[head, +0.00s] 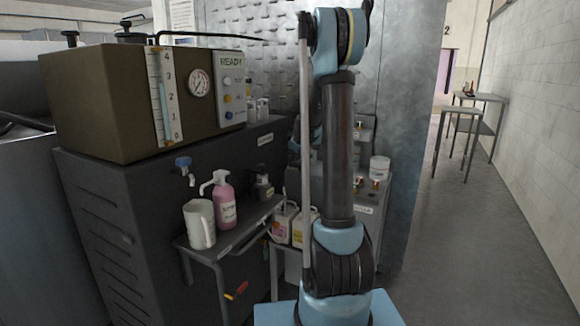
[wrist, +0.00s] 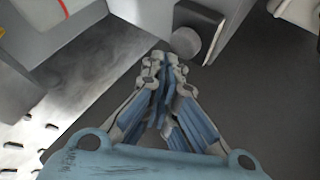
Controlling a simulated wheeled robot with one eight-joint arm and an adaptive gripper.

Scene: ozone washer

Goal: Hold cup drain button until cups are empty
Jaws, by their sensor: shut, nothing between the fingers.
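My gripper (wrist: 165,62) is shut and empty in the wrist view, its fingertips close together. Just beyond the tips is a round grey knob or button (wrist: 185,42) on a dark block; I cannot tell whether they touch. No label on it is readable, so I cannot confirm that it is the cup drain button. In the head view my raised arm stands in front of the right-hand shelf unit and hides most of my gripper's surroundings. Small containers (head: 375,184) stand on that unit; I cannot tell whether they are the cups or what they hold.
A brown washer box (head: 100,100) with a level scale, a gauge (head: 199,83) and a READY panel (head: 231,87) stands at left. A white jug (head: 199,224) and a pink bottle (head: 223,200) stand on a side shelf.

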